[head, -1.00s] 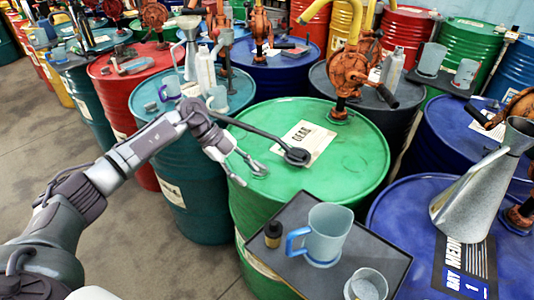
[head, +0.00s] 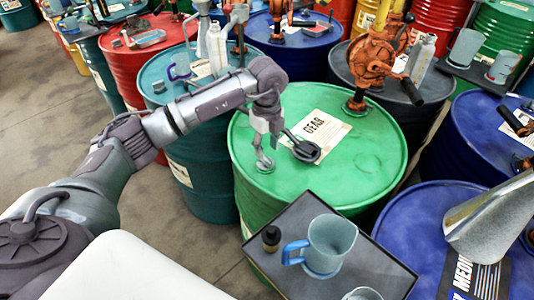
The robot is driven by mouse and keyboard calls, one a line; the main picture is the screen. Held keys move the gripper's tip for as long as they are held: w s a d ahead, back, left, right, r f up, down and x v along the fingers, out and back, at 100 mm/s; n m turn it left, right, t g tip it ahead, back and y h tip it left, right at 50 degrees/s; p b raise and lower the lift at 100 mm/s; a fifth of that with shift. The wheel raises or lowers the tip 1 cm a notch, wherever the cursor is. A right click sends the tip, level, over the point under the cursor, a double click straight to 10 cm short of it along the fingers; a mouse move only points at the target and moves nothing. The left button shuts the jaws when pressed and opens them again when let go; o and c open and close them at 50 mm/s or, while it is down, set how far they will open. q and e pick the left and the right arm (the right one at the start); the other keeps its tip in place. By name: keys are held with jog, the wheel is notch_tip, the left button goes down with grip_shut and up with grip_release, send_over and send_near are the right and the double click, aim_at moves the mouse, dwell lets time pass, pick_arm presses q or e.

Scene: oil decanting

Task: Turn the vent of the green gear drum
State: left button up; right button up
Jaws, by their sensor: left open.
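The green gear drum (head: 365,165) stands in the middle, with a white label (head: 314,128) on its lid. A dark round fitting (head: 306,151) with a thin dark rod lies by the label; I cannot tell whether it is the vent. A smaller grey round piece (head: 265,164) shows at the lid's left side. My left gripper (head: 267,151) is open and points down over the left part of the lid, close to the grey piece. I cannot tell whether it touches it. The gripper hides part of the rod. My right gripper is not in view.
A dark tray (head: 357,268) in front of the drum holds a grey jug (head: 329,243) with a blue handle, a small dark bottle (head: 271,238) and a cup. An orange pump (head: 376,65) rises behind the lid.

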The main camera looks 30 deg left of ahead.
aim_at(267, 159)
pick_arm(q)
notch_tip(267, 159, down, 4)
jog(key=shift+r, duration=0.1)
jog(key=shift+f+p, duration=0.3)
jog(key=shift+f, duration=0.1)
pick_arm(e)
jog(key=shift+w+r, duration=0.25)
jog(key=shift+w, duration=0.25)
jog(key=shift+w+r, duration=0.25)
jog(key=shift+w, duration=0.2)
pick_arm(q)
grip_shut()
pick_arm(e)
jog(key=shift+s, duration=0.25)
